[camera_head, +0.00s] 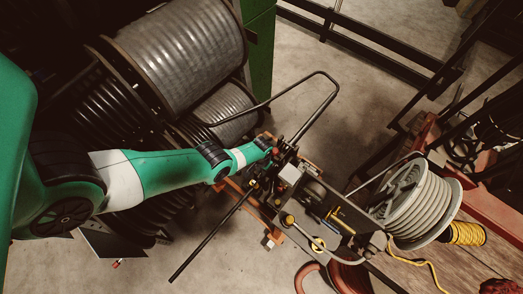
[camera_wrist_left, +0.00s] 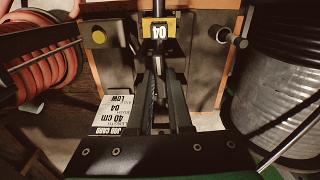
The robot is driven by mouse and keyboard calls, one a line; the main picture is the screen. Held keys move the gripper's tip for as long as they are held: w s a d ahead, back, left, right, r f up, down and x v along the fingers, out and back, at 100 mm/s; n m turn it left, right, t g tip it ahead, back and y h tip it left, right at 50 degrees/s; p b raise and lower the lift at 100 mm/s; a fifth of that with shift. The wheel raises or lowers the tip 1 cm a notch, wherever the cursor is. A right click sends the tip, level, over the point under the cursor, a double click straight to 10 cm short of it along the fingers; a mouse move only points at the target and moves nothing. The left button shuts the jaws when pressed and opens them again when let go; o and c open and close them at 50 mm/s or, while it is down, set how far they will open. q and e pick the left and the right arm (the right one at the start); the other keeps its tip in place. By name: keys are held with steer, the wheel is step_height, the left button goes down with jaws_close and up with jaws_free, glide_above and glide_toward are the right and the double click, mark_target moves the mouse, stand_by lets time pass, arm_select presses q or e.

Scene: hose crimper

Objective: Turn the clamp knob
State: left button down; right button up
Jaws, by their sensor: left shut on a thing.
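My left gripper (camera_head: 284,152) reaches the crimper bench (camera_head: 318,208) in the head view, its fingers small and dark there. In the left wrist view, the two black fingers (camera_wrist_left: 163,98) point up the picture, closed on a narrow dark part (camera_wrist_left: 157,66) below a yellow tag marked 04 (camera_wrist_left: 158,30). The fingers hide most of this part; I cannot tell whether it is the clamp knob. A round yellow knob (camera_wrist_left: 98,37) is left of the tag, apart from the fingers. A dark knob on a stem (camera_wrist_left: 236,40) sticks out at the right. My right gripper is not in view.
A job card (camera_wrist_left: 117,112) reads 40 cm, 04, LOW. A reel of pale hose (camera_head: 418,202) and a yellow cord spool (camera_head: 466,233) stand right of the bench. Large grey hose drums (camera_head: 185,52) fill the upper left. Red hose (camera_wrist_left: 48,60) is coiled left in the wrist view.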

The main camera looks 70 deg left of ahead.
arm_select(q)
steer(key=m, duration=0.6)
steer(key=shift+m, duration=0.3)
steer(key=m, duration=0.6)
steer(key=shift+f, duration=0.1)
stand_by(0.3)
steer(key=c, duration=0.8)
jaws_free()
steer(key=shift+c, duration=0.2)
steer(key=shift+r, duration=0.2)
step_height(320, 180, up, 11)
steer(key=p, duration=1.1)
steer(key=shift+r+p, duration=0.15)
steer(key=shift+p, duration=0.15)
